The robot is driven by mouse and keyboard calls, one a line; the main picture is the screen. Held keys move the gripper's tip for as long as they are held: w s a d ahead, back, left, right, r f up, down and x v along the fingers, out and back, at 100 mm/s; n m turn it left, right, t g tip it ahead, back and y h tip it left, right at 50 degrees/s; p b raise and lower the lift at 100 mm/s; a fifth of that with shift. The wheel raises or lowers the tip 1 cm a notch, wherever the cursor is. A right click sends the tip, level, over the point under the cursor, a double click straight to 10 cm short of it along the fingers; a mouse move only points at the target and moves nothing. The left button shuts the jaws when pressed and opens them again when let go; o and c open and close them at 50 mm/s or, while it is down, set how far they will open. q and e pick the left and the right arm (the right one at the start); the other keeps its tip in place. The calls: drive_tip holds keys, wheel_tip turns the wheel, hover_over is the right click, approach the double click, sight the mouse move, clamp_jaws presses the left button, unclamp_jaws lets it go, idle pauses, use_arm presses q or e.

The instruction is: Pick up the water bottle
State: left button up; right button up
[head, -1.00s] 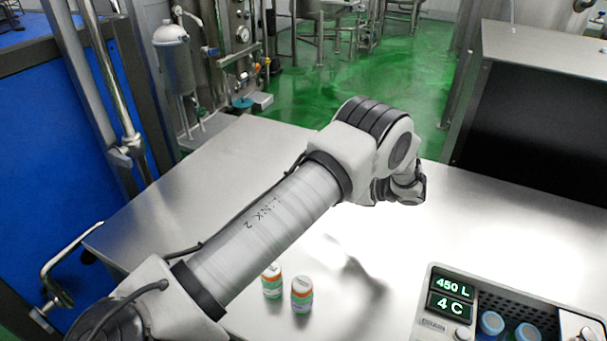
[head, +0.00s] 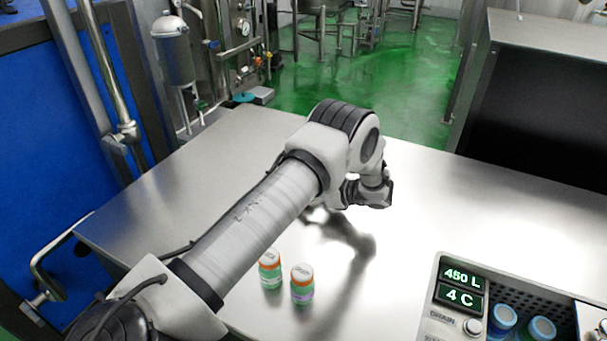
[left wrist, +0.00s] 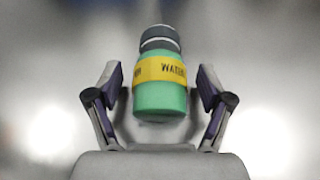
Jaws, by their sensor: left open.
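The water bottle (left wrist: 160,98) is green with a yellow band lettered "WATER" and a dark cap. In the left wrist view it lies between the two spread fingers of my left gripper (left wrist: 157,78). A gap shows on each side, so the fingers are not closed on it. In the head view my left arm hides the bottle, and my fingers cannot be made out. My right gripper is in neither view.
Two small bottles with white caps and orange bands, a left one (head: 270,272) and a right one (head: 302,285), stand on the steel table (head: 420,220) by my forearm. A cooler unit (head: 436,312) reading "450 L, 4 C" holds blue-capped bottles (head: 541,330) at front right.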

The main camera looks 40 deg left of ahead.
use_arm(q)
drive_tip(key=c, duration=1.3)
drive_tip(key=shift+r, duration=0.15)
